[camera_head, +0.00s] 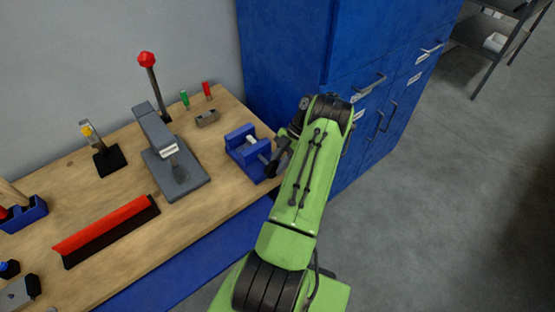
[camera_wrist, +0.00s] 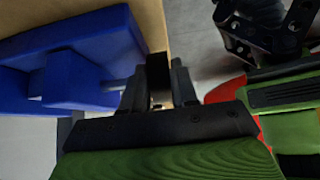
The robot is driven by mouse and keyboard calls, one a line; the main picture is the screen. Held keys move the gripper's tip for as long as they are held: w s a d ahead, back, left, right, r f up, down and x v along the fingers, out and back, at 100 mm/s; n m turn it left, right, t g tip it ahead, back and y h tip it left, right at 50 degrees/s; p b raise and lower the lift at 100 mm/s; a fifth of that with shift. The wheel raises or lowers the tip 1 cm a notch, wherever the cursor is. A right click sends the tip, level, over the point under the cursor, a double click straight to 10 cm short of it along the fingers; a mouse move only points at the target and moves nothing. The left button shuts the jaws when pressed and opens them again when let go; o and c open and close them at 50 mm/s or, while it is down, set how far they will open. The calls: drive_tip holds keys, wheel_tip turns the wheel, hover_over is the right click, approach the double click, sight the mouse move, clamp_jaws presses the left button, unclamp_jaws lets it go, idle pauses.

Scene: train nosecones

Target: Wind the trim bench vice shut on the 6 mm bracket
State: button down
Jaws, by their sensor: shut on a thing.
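The blue bench vice (camera_head: 240,141) stands at the right end of the wooden bench, and its blue body fills the left of the wrist view (camera_wrist: 85,60). A small pale piece (camera_head: 251,139) shows between its jaws; it may be the bracket, but I cannot tell its thickness or whether both jaws touch it. My gripper (camera_head: 279,156) is at the vice's right end, over the bench edge. In the wrist view its fingers (camera_wrist: 158,88) are shut on the dark vice handle (camera_wrist: 157,68). My gripper and arm hide much of the handle in the head view.
A grey arbor press (camera_head: 165,150) with a red-knobbed lever stands left of the vice. A small grey block (camera_head: 207,118) and a red-and-black strip (camera_head: 105,230) lie on the bench (camera_head: 215,205). Blue cabinets (camera_head: 345,50) stand close behind my arm. Open floor lies to the right.

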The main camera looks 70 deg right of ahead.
drive_tip(key=shift+s+d+f+t+y+b, duration=0.15)
drive_tip(key=shift+f+t+y+b, duration=0.3)
drive_tip(key=shift+t+y+b, duration=0.25)
drive_tip(key=shift+f+y+b, duration=0.1)
drive_tip(key=shift+y+b, duration=0.6)
drive_tip(key=shift+y, duration=0.1)
drive_tip(key=c, duration=1)
unclamp_jaws()
drive_tip(key=shift+o, duration=0.2)
